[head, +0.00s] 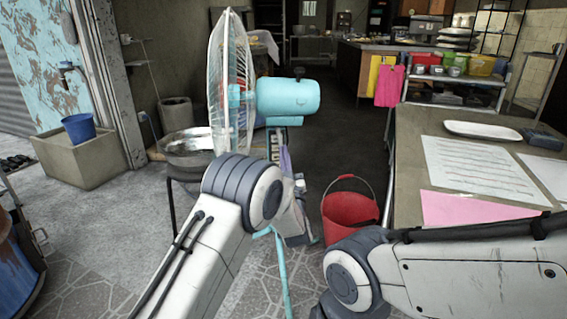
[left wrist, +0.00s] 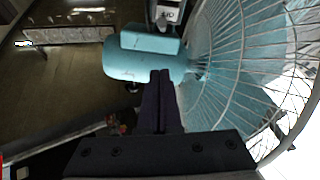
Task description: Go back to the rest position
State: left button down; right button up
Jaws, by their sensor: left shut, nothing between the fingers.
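My left arm reaches forward in the head view, toward a turquoise standing fan (head: 288,97). My left gripper (head: 284,152) is partly hidden behind my own arm, just below the fan's motor housing. In the left wrist view the dark fingers of the left gripper (left wrist: 160,74) are together with nothing between them. Their tips overlap the turquoise motor housing (left wrist: 145,65); I cannot tell whether they touch it. The fan's wire cage (left wrist: 250,70) fills the right side of that view. My right arm lies across the lower right of the head view, its gripper out of view.
A red bucket (head: 350,212) stands on the floor between my arms. A table (head: 408,150) with papers and a white tray (head: 483,130) is at right. A metal bowl (head: 187,147) rests on a stand left of the fan. A blue barrel (head: 14,270) is at far left.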

pick_arm(q)
jog(key=s+a+f+m+g+h, duration=0.3)
jog(key=s+a+f+g+h, duration=0.2)
jog(key=s+a+f+g, duration=0.4)
jog(key=s+a+f+m+g, duration=0.15)
jog(key=s+g, duration=0.25)
jog(key=s, duration=0.5)
jog(key=s+a+f+g+p, duration=0.1)
jog(key=s+a+f+g, duration=0.15)
jog(key=s, duration=0.65)
jog(key=s+a+f+g, duration=0.1)
jog(key=s+a+g, duration=0.2)
jog(key=s+g, duration=0.35)
jog(key=s+d+r+m+p, duration=0.3)
jog(key=s+d+r+m, duration=0.15)
jog(key=s+d, duration=0.3)
jog(key=s+d+r+m+p, duration=0.2)
jog(key=s+d+r+m, duration=0.1)
jog(key=s+d+r, duration=0.4)
notch_tip(320, 180, up, 36)
jog(key=p, duration=3.6)
jog(key=shift+s+a+f+g+p, duration=0.2)
jog(key=shift+a+g+p, duration=0.05)
jog(key=shift+g+p, duration=0.15)
